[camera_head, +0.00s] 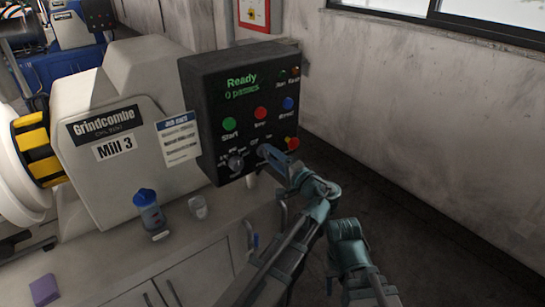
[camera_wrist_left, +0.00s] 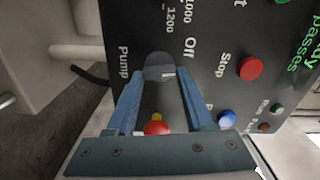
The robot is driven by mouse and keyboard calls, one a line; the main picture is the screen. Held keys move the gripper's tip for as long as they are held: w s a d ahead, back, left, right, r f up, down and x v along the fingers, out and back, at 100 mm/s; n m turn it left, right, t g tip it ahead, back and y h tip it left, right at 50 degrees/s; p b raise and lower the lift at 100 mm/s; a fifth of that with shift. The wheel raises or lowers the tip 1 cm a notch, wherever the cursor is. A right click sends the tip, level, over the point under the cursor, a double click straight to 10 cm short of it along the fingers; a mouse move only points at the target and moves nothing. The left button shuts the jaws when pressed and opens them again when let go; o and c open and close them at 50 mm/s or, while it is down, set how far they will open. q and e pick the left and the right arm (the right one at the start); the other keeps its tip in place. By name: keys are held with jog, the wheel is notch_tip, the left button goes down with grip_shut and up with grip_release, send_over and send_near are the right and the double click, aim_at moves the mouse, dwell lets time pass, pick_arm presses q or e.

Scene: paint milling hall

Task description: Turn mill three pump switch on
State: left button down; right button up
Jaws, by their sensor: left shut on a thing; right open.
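The pump switch is a dark round knob (camera_wrist_left: 160,66) low on the black control box, with "Pump" on one side of it and "Off" on the other in the left wrist view. A pale mark on the knob faces the "Off" side. My left gripper (camera_wrist_left: 160,82) is shut on the knob, one blue finger on each side. In the head view my left gripper (camera_head: 270,152) reaches the box's lower middle and covers most of the knob. My right gripper (camera_head: 347,235) is at the lower right, apart from the box; its fingers are hard to make out.
The control box (camera_head: 195,85) on Mill 3 reads "Ready". It has green, red and blue buttons, a speed dial (camera_head: 236,163) and a red-and-yellow emergency button (camera_head: 292,143).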

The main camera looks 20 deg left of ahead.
pick_arm(q)
jog(key=m, duration=0.4)
jog(key=shift+f+m, duration=0.15)
jog(key=shift+m, duration=1.65)
jog(key=shift+f, duration=0.1)
jog(key=shift+c, duration=1.4)
grip_release()
jog(key=shift+s, duration=0.1)
